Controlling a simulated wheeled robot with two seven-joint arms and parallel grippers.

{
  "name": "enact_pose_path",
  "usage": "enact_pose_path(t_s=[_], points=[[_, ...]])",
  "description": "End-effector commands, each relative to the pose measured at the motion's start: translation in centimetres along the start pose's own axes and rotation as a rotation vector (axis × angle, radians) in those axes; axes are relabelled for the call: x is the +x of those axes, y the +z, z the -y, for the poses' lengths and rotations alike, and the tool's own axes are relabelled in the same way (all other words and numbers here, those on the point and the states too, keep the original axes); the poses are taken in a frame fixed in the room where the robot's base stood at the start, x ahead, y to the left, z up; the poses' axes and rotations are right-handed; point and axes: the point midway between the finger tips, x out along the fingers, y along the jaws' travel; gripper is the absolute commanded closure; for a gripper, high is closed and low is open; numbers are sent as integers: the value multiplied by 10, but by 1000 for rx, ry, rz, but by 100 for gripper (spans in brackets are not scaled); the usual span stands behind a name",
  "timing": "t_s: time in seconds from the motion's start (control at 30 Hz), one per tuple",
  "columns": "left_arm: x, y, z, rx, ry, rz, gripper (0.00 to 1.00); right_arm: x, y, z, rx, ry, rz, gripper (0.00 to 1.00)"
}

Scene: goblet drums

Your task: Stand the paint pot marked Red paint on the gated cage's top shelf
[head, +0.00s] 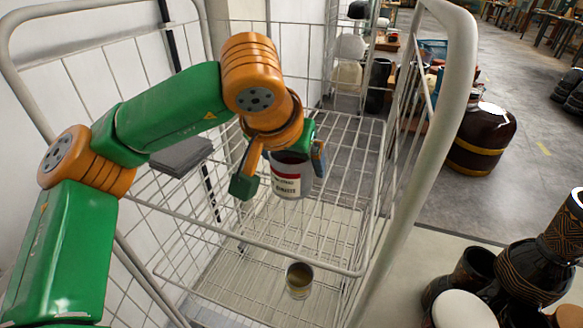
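A paint pot (287,178) with a white label and a red band appears to stand upright on the wire top shelf (345,150) of the gated cage. Its lettering is too small to read surely. My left gripper (281,172) reaches down around this pot from above and behind. Its fingers are spread wider than the pot, with a gap on the pot's left side; the right finger is close to the pot, and I cannot tell if it touches. A second pot (299,281), with yellowish-brown contents, is lower down, below the shelf's front edge. My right gripper is out of view.
A grey folded stack (181,156) lies at the cage's left side. The cage's thick tubular right post (428,150) rises close to my arm. Patterned drums (538,262) stand at lower right, and a large dark drum (482,138) stands beyond the cage.

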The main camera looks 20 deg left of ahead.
Motion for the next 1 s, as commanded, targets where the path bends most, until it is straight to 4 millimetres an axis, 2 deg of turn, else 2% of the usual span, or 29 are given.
enact_pose_path(t_s=[0.1, 0.43, 0.47, 0.5, 0.7, 0.8, 0.87, 1.0], points=[[11, 8, 0, 1, 1, 0, 84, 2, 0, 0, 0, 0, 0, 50], [14, 9, 0, 0, 1, -1, 84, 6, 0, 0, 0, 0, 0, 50], [14, 9, 0, 0, 1, 0, 8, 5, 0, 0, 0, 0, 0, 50], [13, 9, 0, 0, 1, 0, 0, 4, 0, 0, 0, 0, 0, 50], [13, 8, 0, 0, 1, 0, 0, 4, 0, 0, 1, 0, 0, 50], [4, 6, 0, 0, 2, -2, 0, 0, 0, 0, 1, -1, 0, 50], [-9, 5, -1, -1, 2, -5, 0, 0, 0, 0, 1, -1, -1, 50], [-51, 5, 0, 1, 2, -6, 0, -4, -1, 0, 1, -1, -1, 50]])
